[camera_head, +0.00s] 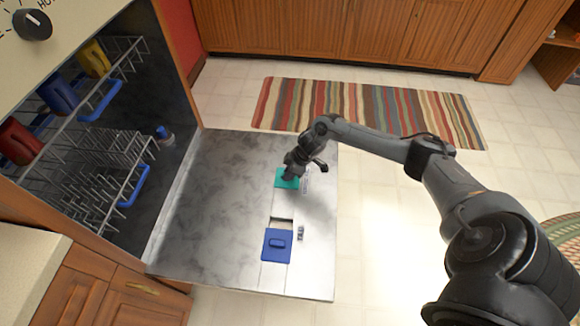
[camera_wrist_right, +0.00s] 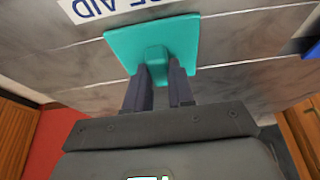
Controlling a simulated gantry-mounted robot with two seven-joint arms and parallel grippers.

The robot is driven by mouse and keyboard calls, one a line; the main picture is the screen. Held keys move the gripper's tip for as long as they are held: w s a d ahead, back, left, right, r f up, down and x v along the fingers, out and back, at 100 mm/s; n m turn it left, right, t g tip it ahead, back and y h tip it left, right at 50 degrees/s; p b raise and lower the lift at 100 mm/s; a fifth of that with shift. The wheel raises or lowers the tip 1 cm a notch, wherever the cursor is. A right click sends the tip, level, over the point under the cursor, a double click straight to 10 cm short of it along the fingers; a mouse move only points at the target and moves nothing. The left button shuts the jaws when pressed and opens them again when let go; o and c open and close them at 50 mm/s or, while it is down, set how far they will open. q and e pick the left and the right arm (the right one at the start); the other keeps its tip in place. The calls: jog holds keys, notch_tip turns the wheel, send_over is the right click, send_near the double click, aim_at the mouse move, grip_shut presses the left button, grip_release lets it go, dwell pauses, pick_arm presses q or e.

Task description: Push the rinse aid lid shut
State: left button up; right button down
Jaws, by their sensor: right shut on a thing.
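The rinse aid lid is a teal square plate (camera_head: 281,184) with a small raised knob, on the inner face of the open dishwasher door (camera_head: 220,190). My right gripper (camera_head: 291,174) reaches down over it from the right. In the right wrist view, the lid (camera_wrist_right: 188,38) lies flat or nearly so, and my gripper (camera_wrist_right: 163,74) is shut on its knob, one finger on each side. The fingers hide part of the knob. I cannot tell whether an opening lies under the lid. My left gripper is not in view.
A blue lid (camera_head: 276,251) sits on the same door strip, beside a dark opening (camera_head: 282,222). A printed label (camera_wrist_right: 110,8) reading "AID" is next to the teal lid. Dish racks (camera_head: 95,150) with mugs stand at left. A striped rug (camera_head: 370,110) lies beyond the door.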

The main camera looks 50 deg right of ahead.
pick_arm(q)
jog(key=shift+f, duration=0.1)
pick_arm(e)
jog(key=shift+a, duration=0.15)
jog(key=c, duration=1.2)
grip_release()
jog(key=shift+o, duration=1.2)
jog(key=shift+s+a+f, duration=0.1)
jog(key=shift+s+d+r+p, duration=0.1)
jog(key=shift+d+r+p, duration=0.15)
jog(key=shift+r, duration=0.2)
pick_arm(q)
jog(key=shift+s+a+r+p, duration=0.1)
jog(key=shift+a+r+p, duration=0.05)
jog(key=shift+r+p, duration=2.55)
pick_arm(e)
jog(key=v, duration=1)
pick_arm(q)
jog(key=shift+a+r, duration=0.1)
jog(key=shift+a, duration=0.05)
pick_arm(e)
jog(key=shift+s+a+f, duration=0.1)
jog(key=shift+s+a, duration=0.05)
jog(key=shift+a, duration=0.05)
